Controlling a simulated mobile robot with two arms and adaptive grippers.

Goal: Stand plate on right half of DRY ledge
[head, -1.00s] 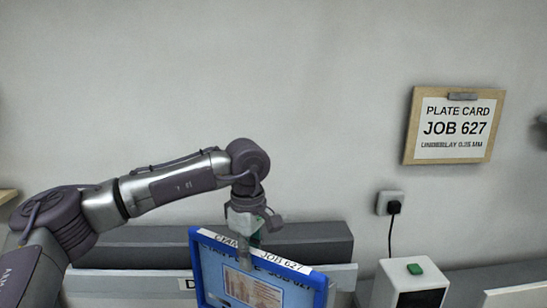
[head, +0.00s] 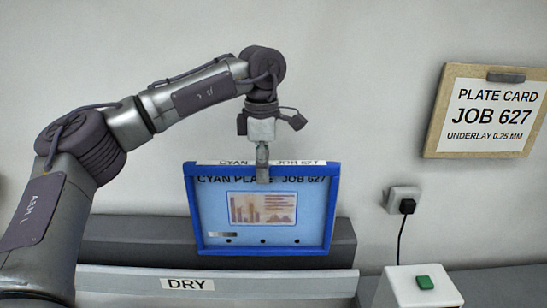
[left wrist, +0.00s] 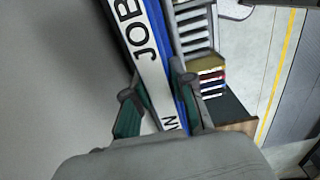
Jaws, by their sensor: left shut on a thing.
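The cyan plate (head: 262,225) has a blue frame, a pale blue face and a white top edge reading "CYAN" and "JOB 627". My left gripper (head: 262,172) is shut on its top edge near the middle. In the left wrist view the fingers (left wrist: 158,103) sit either side of the labelled edge (left wrist: 150,60). The plate hangs nearly upright, in front of the dark grey block at the back. The DRY ledge (head: 120,281) has a pale front lip with a "DRY" label. The plate's lower edge shows above this lip, over its right half. My right gripper is out of view.
A white box with a green button (head: 424,283) stands right of the ledge. A socket with a black plug (head: 404,200) and the job 627 plate card (head: 490,112) are on the wall. The left wrist view shows a slotted rack (left wrist: 195,35) beside the plate.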

